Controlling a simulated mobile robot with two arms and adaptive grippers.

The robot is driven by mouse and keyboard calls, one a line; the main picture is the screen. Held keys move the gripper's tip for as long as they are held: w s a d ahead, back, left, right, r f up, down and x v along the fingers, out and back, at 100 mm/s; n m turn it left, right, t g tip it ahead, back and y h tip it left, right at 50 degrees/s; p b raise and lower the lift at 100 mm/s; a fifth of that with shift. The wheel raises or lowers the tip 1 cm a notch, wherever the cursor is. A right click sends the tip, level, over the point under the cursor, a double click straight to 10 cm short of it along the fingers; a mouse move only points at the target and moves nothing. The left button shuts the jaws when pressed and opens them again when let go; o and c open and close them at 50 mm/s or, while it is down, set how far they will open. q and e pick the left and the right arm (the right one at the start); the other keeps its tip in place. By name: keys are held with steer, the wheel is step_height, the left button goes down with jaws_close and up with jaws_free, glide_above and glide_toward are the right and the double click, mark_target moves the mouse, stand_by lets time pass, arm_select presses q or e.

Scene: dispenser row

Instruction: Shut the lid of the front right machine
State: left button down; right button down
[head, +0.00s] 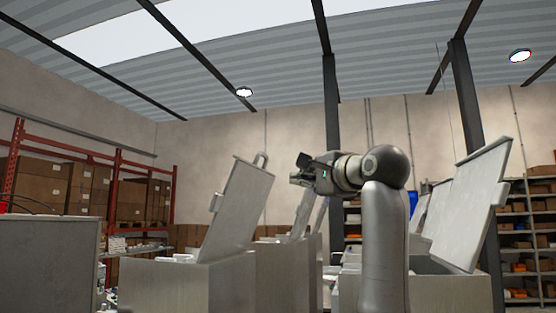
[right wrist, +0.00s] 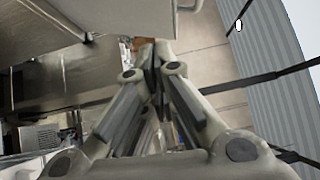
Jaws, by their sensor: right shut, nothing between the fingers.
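The front right machine (head: 440,290) is a grey metal box at the right of the head view. Its pale lid (head: 468,205) stands open, tilted up and leaning to the right. My right gripper (head: 303,170) is raised left of that lid and apart from it, with the arm's grey links between them. In the right wrist view the fingers (right wrist: 155,62) are together and hold nothing. My arm hides part of the machine's left side. My left gripper is not in view.
Another machine (head: 190,285) with an open lid (head: 238,210) stands at the left. A further machine (head: 285,270) is behind, near the middle. A pale panel with a handle (right wrist: 188,6) shows near the fingers in the wrist view. Shelves (head: 520,225) line the back.

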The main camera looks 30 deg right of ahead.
steer(key=s+d+r+m, duration=0.1)
steer(key=s+d+r, duration=0.1)
steer(key=s+r, duration=0.15)
steer(key=w+a+r+t+p, duration=0.1)
steer(key=w+a+r+p, duration=0.1)
steer(key=w+p, duration=0.7)
steer(key=shift+w+a+r, duration=0.2)
steer(key=shift+w+r, duration=0.4)
steer(key=shift+w, duration=1.45)
